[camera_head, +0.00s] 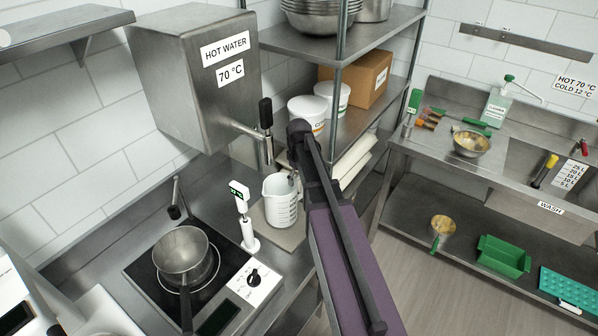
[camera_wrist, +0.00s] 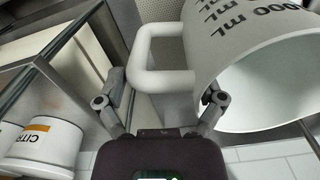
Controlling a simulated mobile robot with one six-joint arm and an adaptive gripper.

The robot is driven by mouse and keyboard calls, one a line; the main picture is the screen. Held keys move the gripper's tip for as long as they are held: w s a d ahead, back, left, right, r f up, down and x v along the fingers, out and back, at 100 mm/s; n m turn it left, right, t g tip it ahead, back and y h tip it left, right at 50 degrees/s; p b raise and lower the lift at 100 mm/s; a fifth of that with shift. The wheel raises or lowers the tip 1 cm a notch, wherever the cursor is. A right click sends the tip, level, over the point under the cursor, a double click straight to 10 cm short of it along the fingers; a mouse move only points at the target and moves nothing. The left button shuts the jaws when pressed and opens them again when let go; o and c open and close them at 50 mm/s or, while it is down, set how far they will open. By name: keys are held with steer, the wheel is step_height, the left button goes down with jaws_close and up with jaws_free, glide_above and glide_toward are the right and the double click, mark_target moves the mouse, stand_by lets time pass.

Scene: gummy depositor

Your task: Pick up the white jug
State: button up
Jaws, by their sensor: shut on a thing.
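The white jug (camera_head: 281,203) with dark measuring marks stands upright on the counter below the hot water tap in the head view. In the wrist view the jug (camera_wrist: 265,75) fills the upper right, with its open mouth toward the camera and its white handle (camera_wrist: 160,79) in the middle. My gripper (camera_wrist: 160,100) has one finger on each side of the handle and is shut on it. In the head view my arm covers the jug's right side and the gripper's fingers are mostly hidden.
The hot water dispenser (camera_head: 197,75) and its tap (camera_head: 266,135) hang just above the jug. A white thermometer stand (camera_head: 246,222) stands close to its left, beside a pot (camera_head: 182,255) on the hob. White tubs (camera_head: 307,112) and a shelf post are behind my arm.

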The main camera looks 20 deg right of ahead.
mark_target(286, 198)
steer(key=s+a+r+p, duration=0.1)
steer(key=s+a, duration=0.1)
steer(key=s, duration=1.1)
steer(key=shift+r, duration=0.15)
steer(key=o, duration=0.6)
steer(key=shift+c, duration=0.2)
steer(key=c, duration=0.6)
steer(key=shift+o, duration=0.2)
steer(key=shift+r, duration=0.1)
